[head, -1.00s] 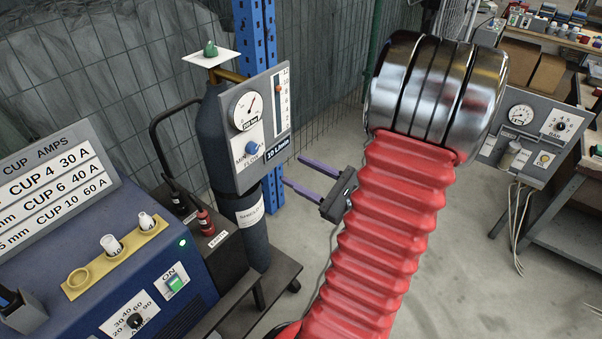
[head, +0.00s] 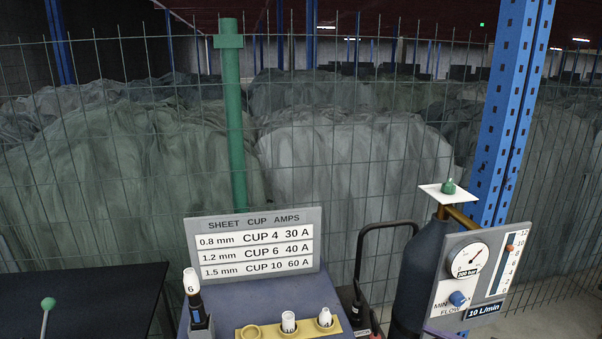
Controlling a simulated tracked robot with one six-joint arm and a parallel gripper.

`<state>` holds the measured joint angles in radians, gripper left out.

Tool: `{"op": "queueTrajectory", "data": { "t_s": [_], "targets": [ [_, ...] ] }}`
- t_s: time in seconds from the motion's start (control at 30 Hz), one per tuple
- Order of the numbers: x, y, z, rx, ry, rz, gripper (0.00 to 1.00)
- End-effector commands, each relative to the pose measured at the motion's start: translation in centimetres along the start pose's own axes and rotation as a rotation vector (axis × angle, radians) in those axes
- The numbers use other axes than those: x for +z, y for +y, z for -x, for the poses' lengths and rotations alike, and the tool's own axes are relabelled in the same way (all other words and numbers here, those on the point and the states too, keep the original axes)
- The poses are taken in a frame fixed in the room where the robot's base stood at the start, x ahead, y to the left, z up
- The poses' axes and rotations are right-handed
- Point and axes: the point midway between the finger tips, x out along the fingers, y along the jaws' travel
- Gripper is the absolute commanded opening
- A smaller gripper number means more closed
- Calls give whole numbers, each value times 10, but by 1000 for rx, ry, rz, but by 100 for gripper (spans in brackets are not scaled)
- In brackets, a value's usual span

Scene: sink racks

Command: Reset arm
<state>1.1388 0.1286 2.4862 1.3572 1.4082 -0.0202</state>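A small purple sliver shows at the bottom edge of the head view, just below the gauge panel. It looks like a fingertip of my gripper (head: 441,333). The rest of the gripper and my arm are out of the frame. Whether the fingers are apart or together cannot be seen, nor whether anything is between them.
A blue machine (head: 222,306) carries a cup-amps sign (head: 255,258), a torch marked 6 (head: 195,307) and a yellow cup holder (head: 268,332). A gas cylinder (head: 415,275) with a gauge panel (head: 472,272) stands at right. A black table (head: 85,295) is at left. A wire fence (head: 345,185) closes the back.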

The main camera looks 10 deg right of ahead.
Motion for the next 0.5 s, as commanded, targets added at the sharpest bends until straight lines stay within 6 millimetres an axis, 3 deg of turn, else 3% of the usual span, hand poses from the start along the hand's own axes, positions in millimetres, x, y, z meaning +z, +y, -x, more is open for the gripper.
{"op": "queueTrajectory", "data": {
  "t_s": [0.2, 0.5],
  "targets": [
    [39, 51, -31, 286, 14, 203, 46],
    [70, 112, -42, 623, 49, 523, 46]
  ]
}}
